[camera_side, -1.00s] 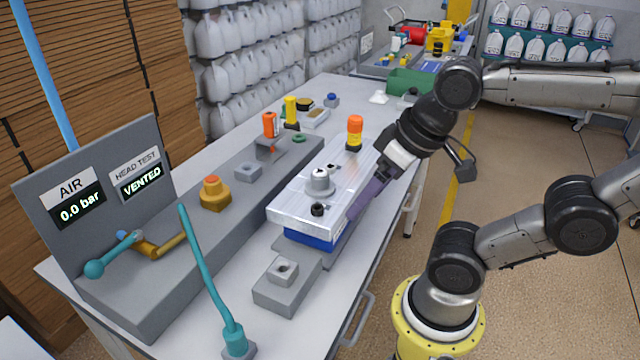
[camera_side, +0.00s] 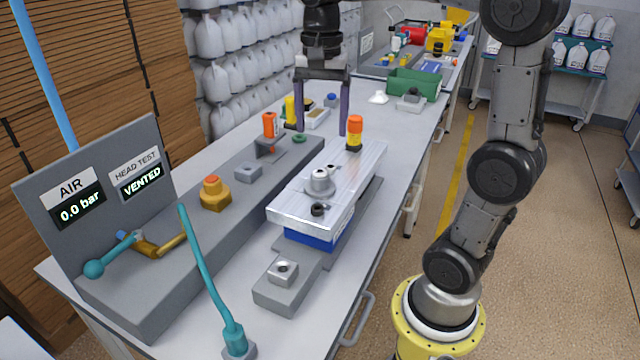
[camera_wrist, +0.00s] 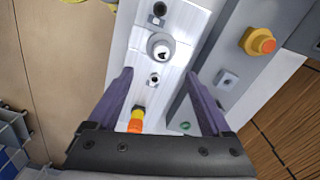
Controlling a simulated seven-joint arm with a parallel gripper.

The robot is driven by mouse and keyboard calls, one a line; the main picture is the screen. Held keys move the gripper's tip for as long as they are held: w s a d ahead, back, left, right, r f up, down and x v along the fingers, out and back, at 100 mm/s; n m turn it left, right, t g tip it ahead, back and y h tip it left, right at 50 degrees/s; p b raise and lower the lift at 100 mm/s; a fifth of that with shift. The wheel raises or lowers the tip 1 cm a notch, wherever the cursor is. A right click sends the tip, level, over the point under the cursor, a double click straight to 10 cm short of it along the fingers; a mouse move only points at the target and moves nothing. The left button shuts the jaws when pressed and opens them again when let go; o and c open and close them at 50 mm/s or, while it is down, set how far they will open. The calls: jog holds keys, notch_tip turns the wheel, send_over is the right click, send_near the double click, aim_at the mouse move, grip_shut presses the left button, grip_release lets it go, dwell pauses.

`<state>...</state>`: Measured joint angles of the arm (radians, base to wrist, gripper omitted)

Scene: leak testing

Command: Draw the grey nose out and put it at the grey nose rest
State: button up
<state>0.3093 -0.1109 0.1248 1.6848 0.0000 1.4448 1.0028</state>
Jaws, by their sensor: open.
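A round grey piece with a wider base, which looks like the grey nose (camera_side: 320,182), stands upright on the silver metal block (camera_side: 345,180). In the wrist view the grey nose (camera_wrist: 160,48) shows from above, beyond my fingertips. My gripper (camera_side: 321,132) points down with its purple fingers spread and nothing between them. It is above and behind the nose, apart from it. In the wrist view my gripper (camera_wrist: 160,76) spans the block. I cannot tell for sure which part is the grey nose rest; a grey block with a square socket (camera_side: 283,270) stands at the front.
An orange-and-yellow plug (camera_side: 354,133) stands at the block's far end, close to a finger. A teal lever (camera_side: 212,275) rises at the front left. The displays (camera_side: 95,195) read 0.0 bar and VENTED.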

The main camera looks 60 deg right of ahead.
aim_at(319, 174)
notch_tip(319, 174, down, 12)
jog(key=shift+w+a, duration=0.1)
jog(key=shift+a, duration=0.05)
jog(key=c, duration=1)
jog(key=shift+o, duration=0.2)
jog(key=shift+r, duration=0.2)
jog(key=shift+r, duration=0.2)
jog(key=r, duration=0.3)
jog(key=shift+s+a+r, duration=0.1)
jog(key=shift+s+r, duration=0.1)
jog(key=shift+s, duration=0.1)
jog(key=s+a+r, duration=0.4)
jog(key=s+r, duration=0.5)
jog(key=s, duration=0.4)
